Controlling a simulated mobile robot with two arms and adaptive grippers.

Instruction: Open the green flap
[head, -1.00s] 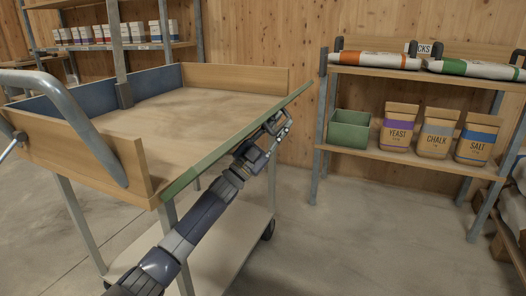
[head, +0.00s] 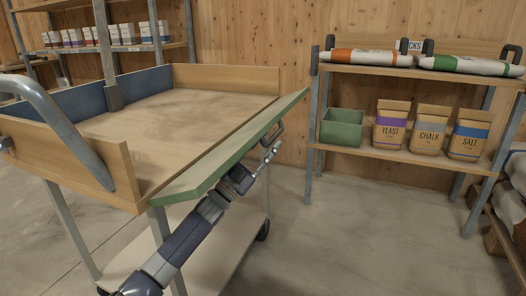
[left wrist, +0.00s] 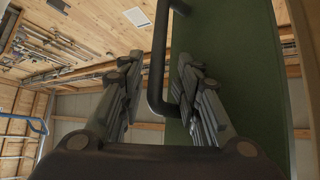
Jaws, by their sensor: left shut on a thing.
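The green flap (head: 226,158) is the long panel along the near right side of the wooden cart bed (head: 150,120). It leans outward from the bed, and its inner face and green edge show. Its dark handle (head: 275,133) is on the outer side and shows in the left wrist view (left wrist: 157,65) in front of the green panel (left wrist: 230,70). My left gripper (head: 268,152) is at this handle, with a finger on each side of the bar in the left wrist view (left wrist: 157,92), shut on it. My right gripper is out of view.
A shelf at the right holds a green bin (head: 342,128), yeast (head: 391,125), chalk (head: 430,130) and salt (head: 469,135) bags, with sacks (head: 470,66) above. A grey curved bar (head: 60,125) stands at the left. Floor between cart and shelf is clear.

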